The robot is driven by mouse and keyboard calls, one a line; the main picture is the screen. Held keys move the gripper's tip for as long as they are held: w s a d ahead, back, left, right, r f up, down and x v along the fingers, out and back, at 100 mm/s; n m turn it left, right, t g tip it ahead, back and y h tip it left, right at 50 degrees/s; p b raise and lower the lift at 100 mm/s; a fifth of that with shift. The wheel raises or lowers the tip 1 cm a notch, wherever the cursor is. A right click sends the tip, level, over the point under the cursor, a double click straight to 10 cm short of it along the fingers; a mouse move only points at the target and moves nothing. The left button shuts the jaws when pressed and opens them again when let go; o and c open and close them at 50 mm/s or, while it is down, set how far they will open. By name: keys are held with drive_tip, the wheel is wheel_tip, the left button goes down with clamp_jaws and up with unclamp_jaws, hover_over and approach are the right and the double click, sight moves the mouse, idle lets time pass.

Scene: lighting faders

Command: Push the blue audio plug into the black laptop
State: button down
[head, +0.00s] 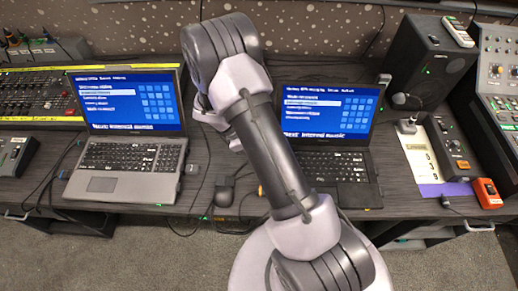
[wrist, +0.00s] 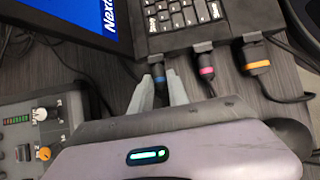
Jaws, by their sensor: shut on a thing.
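The black laptop (head: 345,192) stands open on the desk right of my arm in the head view. In the wrist view its edge and keyboard (wrist: 180,16) are at the top. My gripper (wrist: 159,80) is shut on the blue audio plug (wrist: 172,77), a dark plug with a blue band. The plug points at the laptop's near edge, very close to it; I cannot tell whether its tip is inside a socket. In the head view my arm hides the plug and fingertips.
A plug with a pink band (wrist: 206,72) and one with an orange band (wrist: 257,64) sit at the laptop edge right of the blue one. A control box with knobs (wrist: 42,125) is at left. A grey laptop (head: 125,165) stands left in the head view. Cables cross the desk.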

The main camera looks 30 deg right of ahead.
drive_tip(key=shift+s, duration=0.1)
drive_tip(key=c, duration=1.2)
unclamp_jaws()
drive_tip(key=shift+d, duration=0.15)
drive_tip(key=p+v, duration=0.6)
drive_tip(key=v, duration=1.1)
drive_tip(key=shift+a+r, duration=0.2)
drive_tip(key=shift+r, duration=0.1)
